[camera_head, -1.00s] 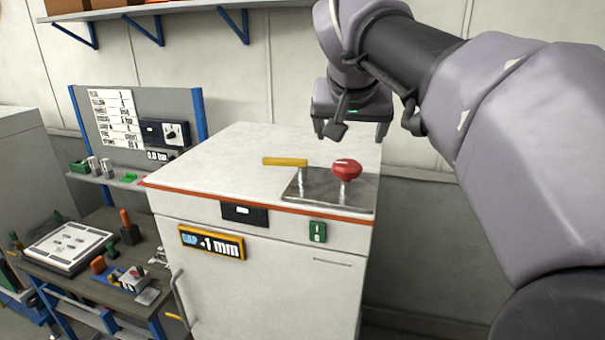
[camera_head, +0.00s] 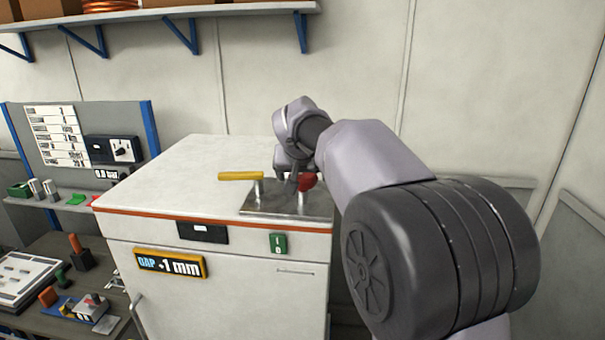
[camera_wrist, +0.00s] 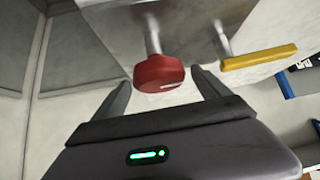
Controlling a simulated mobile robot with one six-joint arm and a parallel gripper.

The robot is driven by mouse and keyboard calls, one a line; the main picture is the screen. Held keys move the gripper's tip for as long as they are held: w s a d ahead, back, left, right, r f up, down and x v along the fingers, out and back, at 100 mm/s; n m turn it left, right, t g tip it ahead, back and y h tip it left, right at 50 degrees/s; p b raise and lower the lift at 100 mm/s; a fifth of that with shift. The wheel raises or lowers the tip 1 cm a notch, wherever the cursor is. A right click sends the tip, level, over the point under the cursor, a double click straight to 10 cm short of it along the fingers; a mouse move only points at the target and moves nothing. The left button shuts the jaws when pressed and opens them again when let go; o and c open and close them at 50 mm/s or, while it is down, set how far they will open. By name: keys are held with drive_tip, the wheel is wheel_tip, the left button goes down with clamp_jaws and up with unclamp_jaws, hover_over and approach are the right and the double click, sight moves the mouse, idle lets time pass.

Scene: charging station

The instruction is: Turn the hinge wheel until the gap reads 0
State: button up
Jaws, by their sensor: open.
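The red wheel (camera_head: 307,182), apparently the hinge wheel, stands on a short post on a metal plate on the white cabinet, partly hidden by my gripper (camera_head: 293,172). My gripper is open and empty; I cannot tell whether either finger touches the wheel. The gap sign (camera_head: 171,264) on the cabinet front reads 1 mm, with what looks like a plus before it.
A yellow lever (camera_head: 240,176) stands on its own post left of the wheel; it also shows in the wrist view (camera_wrist: 259,57). A green switch (camera_head: 278,244) is on the cabinet front. The cabinet top (camera_head: 190,160) is otherwise clear. A tool bench is at left.

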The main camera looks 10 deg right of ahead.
drive_tip(key=shift+c, duration=0.5)
drive_tip(key=c, duration=1.3)
drive_tip(key=shift+r+n+y+p, duration=0.1)
drive_tip(key=shift+n+y+p, duration=0.65)
drive_tip(key=shift+n, duration=0.25)
drive_tip(key=shift+n+y, duration=0.65)
drive_tip(key=shift+n, duration=0.25)
drive_tip(key=shift+n+y, duration=0.4)
drive_tip(key=shift+n, duration=0.1)
drive_tip(key=o, duration=1.4)
